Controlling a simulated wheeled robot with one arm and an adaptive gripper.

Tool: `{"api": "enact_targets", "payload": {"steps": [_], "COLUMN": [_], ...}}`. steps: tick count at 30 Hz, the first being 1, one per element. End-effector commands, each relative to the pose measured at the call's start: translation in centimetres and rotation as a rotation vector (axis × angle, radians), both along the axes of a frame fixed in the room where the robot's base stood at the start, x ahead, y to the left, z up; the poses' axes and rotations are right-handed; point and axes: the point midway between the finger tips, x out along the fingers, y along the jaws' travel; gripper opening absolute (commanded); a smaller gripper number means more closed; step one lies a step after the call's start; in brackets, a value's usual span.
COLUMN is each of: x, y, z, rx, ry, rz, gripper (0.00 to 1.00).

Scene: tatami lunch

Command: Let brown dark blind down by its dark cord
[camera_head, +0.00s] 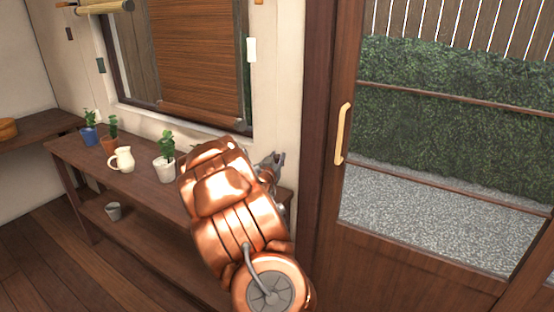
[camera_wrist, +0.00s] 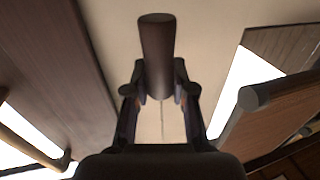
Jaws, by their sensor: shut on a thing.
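The brown dark blind (camera_head: 200,62) hangs over much of the window, with a strip of window glass showing at its left. Its lower end also shows at the right of the wrist view (camera_wrist: 275,115). My gripper (camera_head: 276,160) is beside the wall between window and door, partly hidden behind my copper arm. In the wrist view, my gripper (camera_wrist: 159,85) is shut on a dark cylindrical cord pull (camera_wrist: 157,50). A thin cord line (camera_wrist: 162,120) shows between the fingers.
A white pull (camera_head: 251,50) hangs right of the window. A rolled light blind (camera_head: 103,6) is at upper left. A wooden shelf (camera_head: 135,183) below holds potted plants (camera_head: 165,165) and a cream jug (camera_head: 122,158). The glazed door (camera_head: 325,140) with its handle (camera_head: 343,133) stands close right.

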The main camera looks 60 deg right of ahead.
Motion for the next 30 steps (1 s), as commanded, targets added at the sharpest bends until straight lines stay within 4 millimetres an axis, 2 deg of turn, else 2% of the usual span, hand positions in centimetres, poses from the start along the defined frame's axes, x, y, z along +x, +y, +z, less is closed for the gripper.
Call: {"api": "enact_targets", "payload": {"steps": [10, 19, 20, 27, 30], "x": [0.0, 0.0, -0.1, 0.0, 0.0], "y": [0.0, 0.0, 0.0, 0.0, 0.0], "z": [-4.5, -4.8, -4.8, -4.6, -4.6], "rx": [0.002, 0.005, 0.005, 0.003, 0.002], "ry": [0.001, 0.003, 0.004, 0.002, 0.001], "rz": [-0.001, 0.0, 0.0, 0.0, 0.0], "gripper": [0.0, 0.0, 0.28, 0.51, 0.51]}}
